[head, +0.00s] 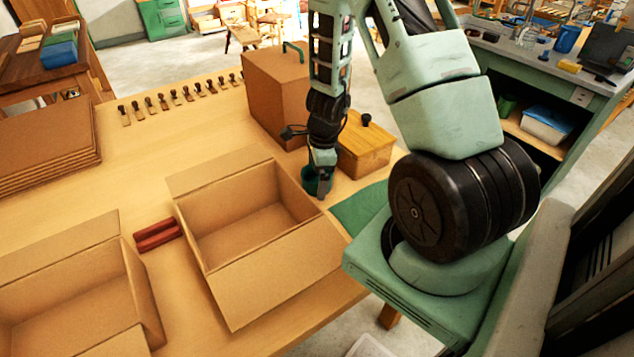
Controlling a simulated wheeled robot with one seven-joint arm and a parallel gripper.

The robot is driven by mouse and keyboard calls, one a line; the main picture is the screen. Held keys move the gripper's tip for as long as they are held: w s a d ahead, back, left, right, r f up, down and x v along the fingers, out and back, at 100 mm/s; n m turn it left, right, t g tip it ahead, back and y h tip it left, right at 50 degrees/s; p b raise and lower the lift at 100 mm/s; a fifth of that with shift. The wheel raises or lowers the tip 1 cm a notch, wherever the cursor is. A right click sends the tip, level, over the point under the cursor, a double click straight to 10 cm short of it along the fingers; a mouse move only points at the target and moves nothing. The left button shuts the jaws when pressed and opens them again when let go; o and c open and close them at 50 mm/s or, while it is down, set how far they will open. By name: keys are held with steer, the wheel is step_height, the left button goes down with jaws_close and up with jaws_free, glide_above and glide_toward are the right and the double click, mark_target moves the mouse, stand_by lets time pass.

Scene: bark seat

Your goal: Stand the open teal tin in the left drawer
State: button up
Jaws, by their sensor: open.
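A small teal tin (312,184) stands on the wooden table, just right of the middle cardboard box's back right corner. My gripper (321,172) points down right at the tin and overlaps it in the picture. Its jaws are open. Whether the fingers touch the tin cannot be told, and the tin's open top is mostly hidden by the gripper. I cannot make out a left drawer on the table.
Two open cardboard boxes (303,263) (146,300) stand at the front, with dark red bars (157,235) between them. A tall brown box (272,88) and a wooden box with a black knob (366,150) stand close behind my gripper. Flat cardboard (45,145) lies left.

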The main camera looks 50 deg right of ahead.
steer(key=c, duration=1.2)
steer(key=shift+r, duration=0.15)
